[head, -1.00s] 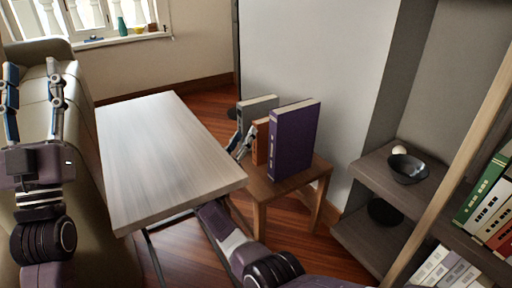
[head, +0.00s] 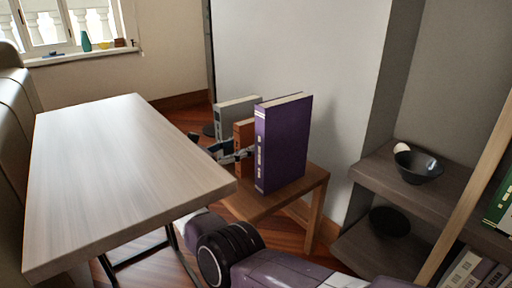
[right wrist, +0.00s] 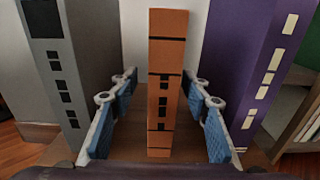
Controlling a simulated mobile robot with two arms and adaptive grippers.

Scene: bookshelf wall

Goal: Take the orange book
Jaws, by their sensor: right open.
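The orange book (head: 243,140) stands upright on a small wooden side table (head: 262,203), between a grey book and a purple book. In the head view the purple book hides part of it. In the right wrist view the orange book (right wrist: 166,80) is centred, spine toward me. My right gripper (head: 232,154) is open at the orange book; in the right wrist view its blue-padded fingers (right wrist: 162,112) are on either side of the spine, with gaps between. My left gripper is out of the head view.
The grey book (head: 236,114) stands left of the orange one, the purple book (head: 282,143) close to its right. A light wooden table (head: 125,170) fills the left. A shelf with a dark bowl (head: 418,167) is at right, a wall behind.

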